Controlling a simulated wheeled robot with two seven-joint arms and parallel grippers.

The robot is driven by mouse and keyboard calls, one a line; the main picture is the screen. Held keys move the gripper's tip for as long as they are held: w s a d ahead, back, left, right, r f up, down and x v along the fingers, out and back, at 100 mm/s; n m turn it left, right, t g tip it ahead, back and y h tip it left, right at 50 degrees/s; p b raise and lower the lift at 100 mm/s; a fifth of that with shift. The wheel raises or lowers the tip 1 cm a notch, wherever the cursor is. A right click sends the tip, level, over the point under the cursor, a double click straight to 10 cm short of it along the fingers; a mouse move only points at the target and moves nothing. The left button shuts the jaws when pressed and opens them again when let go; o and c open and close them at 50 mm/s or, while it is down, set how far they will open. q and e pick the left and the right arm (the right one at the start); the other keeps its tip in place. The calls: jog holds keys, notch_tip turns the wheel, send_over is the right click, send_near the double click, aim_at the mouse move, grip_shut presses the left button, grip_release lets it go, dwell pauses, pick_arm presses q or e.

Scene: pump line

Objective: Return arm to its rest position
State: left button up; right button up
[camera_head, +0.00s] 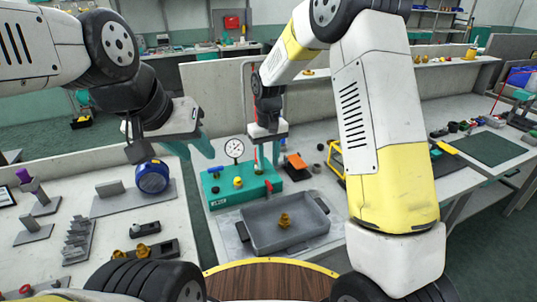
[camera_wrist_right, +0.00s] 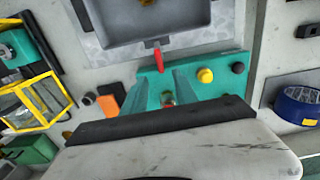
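My right arm comes down from the top of the head view. Its gripper (camera_head: 268,160) hangs over the right part of the teal pump box (camera_head: 225,199). In the right wrist view its teal fingers (camera_wrist_right: 168,78) stand apart, with a small round fitting visible between them; I cannot tell whether they touch it. The box also shows below them in the right wrist view (camera_wrist_right: 222,88). My left gripper (camera_head: 190,148) is open and empty, held above the left bench near the blue round part (camera_head: 152,176).
A grey tray (camera_head: 262,238) with a brass part (camera_head: 285,220) stands in front of the box. A pressure gauge (camera_head: 234,148) rises behind it. A yellow-framed case (camera_head: 336,158) and an orange piece (camera_head: 296,164) lie to the right. Fixtures (camera_head: 78,238) stand on the left bench.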

jog(key=s+d+r+m+t+y, duration=0.1)
jog(key=s+d+r+t, duration=0.1)
jog(key=s+d+r, duration=0.55)
jog(key=s+d+r+m+t+y, duration=0.1)
jog(key=s+d+r+m+t, duration=0.1)
jog(key=s+d+r, duration=0.55)
jog(key=s+r+m+t, duration=0.1)
jog(key=s+r, duration=0.3)
jog(key=s, duration=0.6)
jog(key=shift+a+r+t, duration=0.15)
jog(key=shift+r+t, duration=0.25)
jog(key=shift+t, duration=0.2)
